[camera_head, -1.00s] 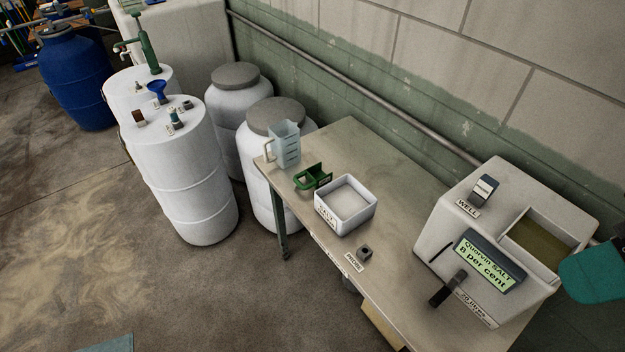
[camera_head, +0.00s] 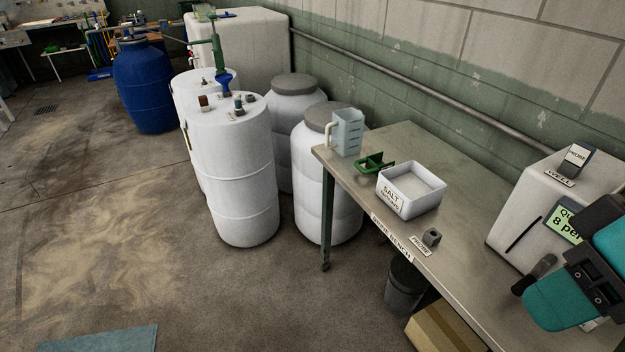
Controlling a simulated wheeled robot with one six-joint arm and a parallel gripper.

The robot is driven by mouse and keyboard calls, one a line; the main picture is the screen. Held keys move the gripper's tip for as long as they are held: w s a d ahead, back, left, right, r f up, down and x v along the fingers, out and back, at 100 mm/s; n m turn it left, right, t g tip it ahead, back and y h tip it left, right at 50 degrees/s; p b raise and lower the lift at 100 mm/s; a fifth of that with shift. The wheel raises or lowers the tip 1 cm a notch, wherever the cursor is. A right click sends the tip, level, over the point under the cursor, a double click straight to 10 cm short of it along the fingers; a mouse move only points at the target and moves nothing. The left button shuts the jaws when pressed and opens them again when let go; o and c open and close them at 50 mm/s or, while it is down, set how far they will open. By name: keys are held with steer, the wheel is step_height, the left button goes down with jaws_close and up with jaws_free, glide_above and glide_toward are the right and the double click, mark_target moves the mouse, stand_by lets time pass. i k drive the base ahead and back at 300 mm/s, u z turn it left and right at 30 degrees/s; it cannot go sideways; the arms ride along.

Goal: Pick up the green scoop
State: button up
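The green scoop (camera_head: 375,163) lies on the bench, between the clear jug and the white salt tub. It looks like an open green frame with a handle part, and nothing holds it. Teal and dark parts of my arm's end (camera_head: 588,272) come in at the right edge, in front of the white machine and well to the right of the scoop. The picture edge cuts them off, and I cannot make out whether the fingers are open or shut.
The bench (camera_head: 465,185) holds a clear jug (camera_head: 348,133), a white salt tub (camera_head: 400,201), a small grey probe block (camera_head: 431,237) and a white machine (camera_head: 530,205). White barrels (camera_head: 240,180) stand left of the bench. Open floor lies at front left.

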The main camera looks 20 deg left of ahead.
mark_target(374, 164)
steer(key=z, duration=1)
steer(key=k, duration=0.1)
steer(key=u, duration=2.45)
steer(key=i, duration=1.45)
steer(key=z, duration=0.85)
steer(key=i, duration=0.5)
steer(key=z, duration=0.4)
